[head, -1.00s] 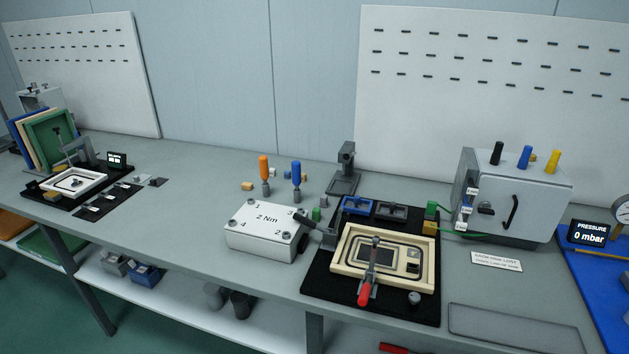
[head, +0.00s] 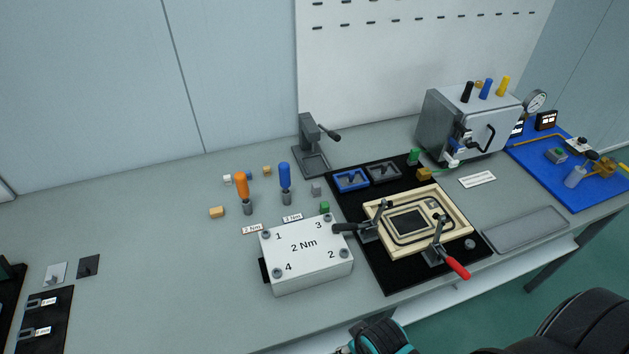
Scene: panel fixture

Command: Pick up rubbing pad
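I cannot tell for sure which thing is the rubbing pad. Dark and teal parts of my own arm show at the bottom right edge. The fingertips of neither gripper show, and nothing visible is held.
An orange screwdriver (head: 242,187) and a blue screwdriver (head: 285,178) stand behind a white box (head: 305,262). A cream frame (head: 400,248) with clamps lies on a black mat (head: 353,251). A grey cabinet (head: 455,130) stands back right. The bench left of the box is mostly clear.

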